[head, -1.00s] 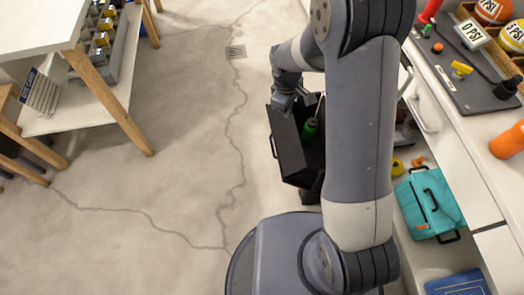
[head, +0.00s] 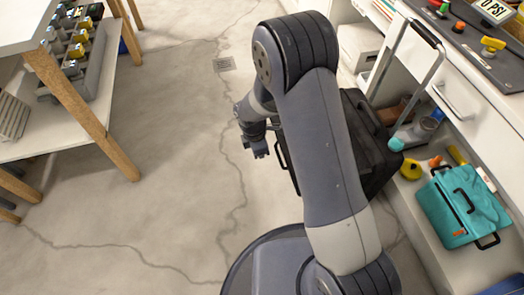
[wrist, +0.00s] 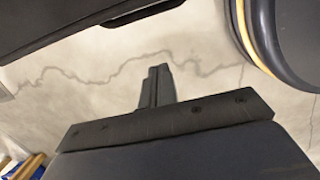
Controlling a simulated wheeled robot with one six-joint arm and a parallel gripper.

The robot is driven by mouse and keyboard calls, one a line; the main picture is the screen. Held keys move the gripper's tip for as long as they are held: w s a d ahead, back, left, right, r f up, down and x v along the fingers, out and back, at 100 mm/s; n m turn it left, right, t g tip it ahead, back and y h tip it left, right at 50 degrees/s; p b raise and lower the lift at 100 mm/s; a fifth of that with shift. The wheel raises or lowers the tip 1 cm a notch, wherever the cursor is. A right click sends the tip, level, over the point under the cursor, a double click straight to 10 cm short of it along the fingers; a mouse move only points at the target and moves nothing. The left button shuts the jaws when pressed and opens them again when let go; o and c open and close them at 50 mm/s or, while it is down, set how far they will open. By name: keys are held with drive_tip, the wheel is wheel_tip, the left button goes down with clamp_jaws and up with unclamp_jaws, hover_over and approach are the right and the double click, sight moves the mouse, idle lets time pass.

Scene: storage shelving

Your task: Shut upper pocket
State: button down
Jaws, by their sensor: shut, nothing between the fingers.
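The black wheeled case (head: 372,160) stands on the floor beside the shelving, with its tall metal pull handle up. My arm hides its middle and much of its front. A dark handle on its front shows left of my arm. No open pocket or contents show in the visible parts, but I cannot see the whole upper pocket. My gripper (head: 260,150) is shut and empty, just left of the case's front and apart from it. In the wrist view my gripper (wrist: 156,85) points over bare floor, and a dark panel with a handle (wrist: 140,14) lies at the top left.
A teal bag (head: 460,208) and a yellow tape-like item (head: 411,169) sit on the low shelf at the right. A white counter with drawers (head: 460,98) rises behind them. A wooden-legged table (head: 90,115) stands at the left. The cracked floor between is clear.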

drive_tip(key=w+d+f+b, duration=0.1)
drive_tip(key=d+f+b, duration=0.2)
drive_tip(key=d+f, duration=0.1)
drive_tip(key=shift+w+d+f, duration=0.15)
drive_tip(key=shift+f, duration=0.3)
drive_tip(key=shift+d+r, duration=0.1)
drive_tip(key=shift+r, duration=0.05)
